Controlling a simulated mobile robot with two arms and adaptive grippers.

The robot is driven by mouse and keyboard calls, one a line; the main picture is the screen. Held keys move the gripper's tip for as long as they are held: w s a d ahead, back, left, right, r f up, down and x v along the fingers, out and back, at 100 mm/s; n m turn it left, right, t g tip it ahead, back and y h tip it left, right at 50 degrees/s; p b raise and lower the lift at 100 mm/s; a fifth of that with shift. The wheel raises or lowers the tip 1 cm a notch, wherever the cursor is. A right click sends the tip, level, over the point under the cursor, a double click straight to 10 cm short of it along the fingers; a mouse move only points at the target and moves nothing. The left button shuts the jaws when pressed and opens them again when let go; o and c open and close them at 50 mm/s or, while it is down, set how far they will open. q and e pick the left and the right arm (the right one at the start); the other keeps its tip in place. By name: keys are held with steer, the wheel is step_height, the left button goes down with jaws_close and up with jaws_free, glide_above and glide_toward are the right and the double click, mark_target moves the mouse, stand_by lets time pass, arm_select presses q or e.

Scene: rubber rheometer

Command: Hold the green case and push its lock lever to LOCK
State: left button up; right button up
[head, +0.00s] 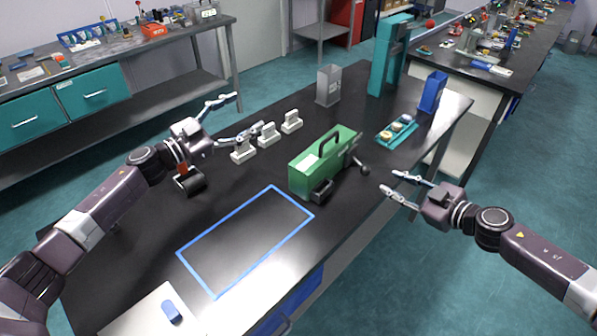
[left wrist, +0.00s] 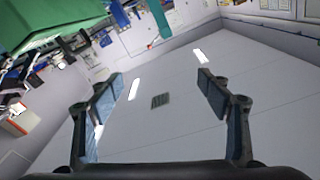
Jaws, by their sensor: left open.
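The green case (head: 308,178) stands upright on the black bench, with a dark handle (head: 329,143) on top. A dark lever with a round knob (head: 364,170) sticks out at its right end. A dark block (head: 321,191) is at its front; no LOCK marking is readable. My left gripper (head: 245,114) is open and empty, left of the case and above the bench. Its spread fingers show in the left wrist view (left wrist: 160,110) with nothing between them. My right gripper (head: 388,182) is open and empty, right of the lever knob and apart from it.
Several white blocks (head: 268,132) stand near my left gripper. A grey holder (head: 328,86), a teal stand (head: 388,60), a blue holder (head: 432,92) and a green tray (head: 385,133) are behind the case. A blue-outlined area (head: 205,284) at the front is empty.

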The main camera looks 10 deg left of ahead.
arm_select(q)
steer(key=s+d+r+m+h, duration=0.1)
steer(key=s+d+r+h, duration=0.15)
steer(key=d+r, duration=0.45)
steer(key=w+r+n+t+y, duration=0.4)
steer(key=w+t+y, duration=0.1)
steer(key=w+y, duration=0.1)
steer(key=n+g+h, duration=0.1)
steer(key=n+g, duration=0.2)
steer(key=g, duration=0.2)
glide_toward(317, 154)
steer(key=shift+w+d+f, duration=0.65)
steer(key=shift+w+f, duration=0.05)
steer(key=shift+f, duration=0.15)
steer(key=x, duration=0.7)
steer(key=shift+a, duration=0.15)
steer(key=shift+w+r, duration=0.15)
steer(key=shift+w, duration=0.25)
steer(key=shift+w, duration=0.1)
steer(key=shift+w+r, duration=0.1)
steer(key=shift+r, duration=0.1)
steer(key=c, duration=1.6)
